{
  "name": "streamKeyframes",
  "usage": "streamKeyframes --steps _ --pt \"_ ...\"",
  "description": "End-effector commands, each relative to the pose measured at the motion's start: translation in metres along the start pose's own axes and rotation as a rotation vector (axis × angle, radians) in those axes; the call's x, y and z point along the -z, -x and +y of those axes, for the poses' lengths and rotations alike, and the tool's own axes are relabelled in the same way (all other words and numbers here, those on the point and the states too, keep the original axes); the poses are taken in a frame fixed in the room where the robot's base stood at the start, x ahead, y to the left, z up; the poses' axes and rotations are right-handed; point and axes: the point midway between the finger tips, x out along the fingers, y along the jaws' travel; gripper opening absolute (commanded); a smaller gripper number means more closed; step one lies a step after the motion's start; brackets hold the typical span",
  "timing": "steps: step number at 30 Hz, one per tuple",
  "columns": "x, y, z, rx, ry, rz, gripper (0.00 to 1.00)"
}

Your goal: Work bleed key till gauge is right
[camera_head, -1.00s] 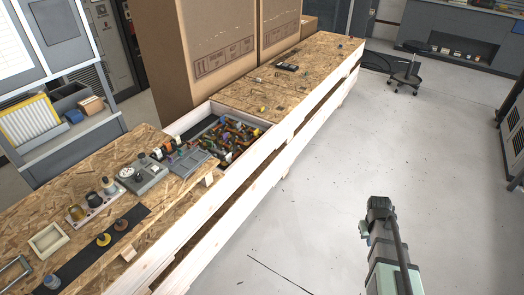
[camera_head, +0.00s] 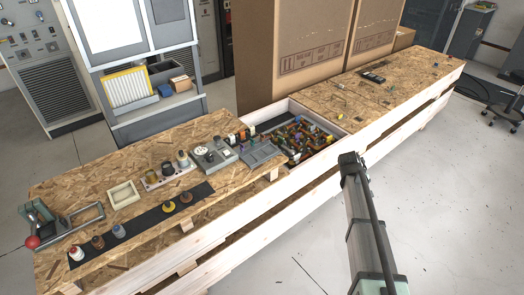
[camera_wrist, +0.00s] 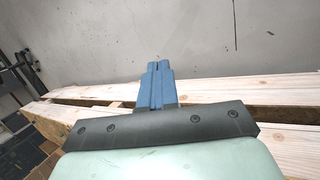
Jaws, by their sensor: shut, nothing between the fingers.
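A grey box with a round white dial (camera_head: 206,153), which may be the gauge, sits mid-bench in the head view. Its reading is too small to make out. I cannot pick out a bleed key for sure; small knobs show around the dial. My gripper shows in the wrist view (camera_wrist: 157,66) with its blue fingers together and empty. In the head view my arm's dark end stands in front of the bench, to the right of the grey box and apart from it. The fingertips are not clear there.
A wooden bench (camera_head: 95,165) holds a bin of mixed parts (camera_head: 305,140), a black strip (camera_head: 140,222) with several coloured knobs, a white frame (camera_head: 124,195) and a red-ball lever (camera_head: 32,242). Large cardboard boxes (camera_head: 290,45) stand behind.

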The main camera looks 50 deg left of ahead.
Motion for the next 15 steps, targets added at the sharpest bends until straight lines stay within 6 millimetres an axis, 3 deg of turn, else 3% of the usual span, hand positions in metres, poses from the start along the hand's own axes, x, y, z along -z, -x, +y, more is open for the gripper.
streamKeyframes --steps 1,3,15 --pt "0.023 0.011 -0.003 -0.018 0.041 0.007 0.0" --pt "0.047 0.025 -0.009 -0.04 0.094 0.014 0.0" --pt "0.172 0.113 -0.057 -0.168 0.375 0.048 0.0"
